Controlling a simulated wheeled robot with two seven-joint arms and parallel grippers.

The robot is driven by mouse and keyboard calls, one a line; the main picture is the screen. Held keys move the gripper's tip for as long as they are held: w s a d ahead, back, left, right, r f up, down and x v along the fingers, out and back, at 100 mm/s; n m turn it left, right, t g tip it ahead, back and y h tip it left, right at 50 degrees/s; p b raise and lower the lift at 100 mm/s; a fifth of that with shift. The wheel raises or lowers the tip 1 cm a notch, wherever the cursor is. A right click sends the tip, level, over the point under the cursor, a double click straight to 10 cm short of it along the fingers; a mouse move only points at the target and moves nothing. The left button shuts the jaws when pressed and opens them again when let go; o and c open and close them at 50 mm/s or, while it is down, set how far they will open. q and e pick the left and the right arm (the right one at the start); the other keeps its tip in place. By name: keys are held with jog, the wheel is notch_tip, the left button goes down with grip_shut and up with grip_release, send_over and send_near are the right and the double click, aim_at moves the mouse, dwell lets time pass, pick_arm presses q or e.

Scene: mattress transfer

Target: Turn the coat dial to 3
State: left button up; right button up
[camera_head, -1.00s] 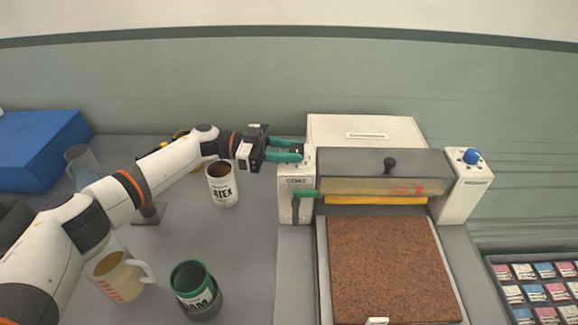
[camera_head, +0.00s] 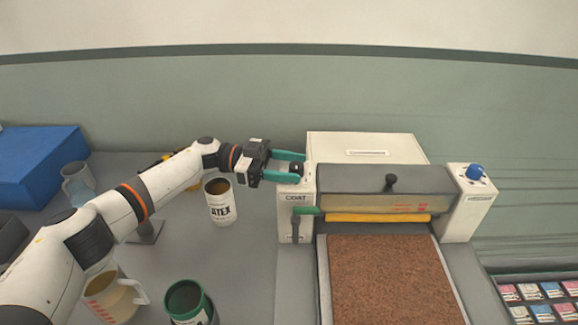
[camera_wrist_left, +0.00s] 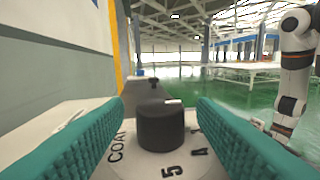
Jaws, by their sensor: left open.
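The coat dial is a black round knob (camera_wrist_left: 160,126) on top of the white COAT housing (camera_head: 296,205) at the machine's left. In the left wrist view the knob stands between my two green fingers, with a gap on each side. A white mark shows on its top edge, on the far side. The numbers 5 and 4 are readable on the near right of the dial face; other numbers are hidden. My left gripper (camera_head: 303,166) is open around the knob in the head view. My right gripper is not in the head view.
The coating machine (camera_head: 365,147) has a blue knob (camera_head: 474,172) on its right post and a brown board (camera_head: 390,280) in front.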

pick_arm(q)
jog(key=w+a+b, duration=0.2)
jog(key=a+b, duration=0.1)
jog(key=a, duration=0.8)
jog(key=shift+w+a+b, duration=0.2)
jog(key=shift+a+b, duration=0.15)
jog(key=shift+a, duration=0.05)
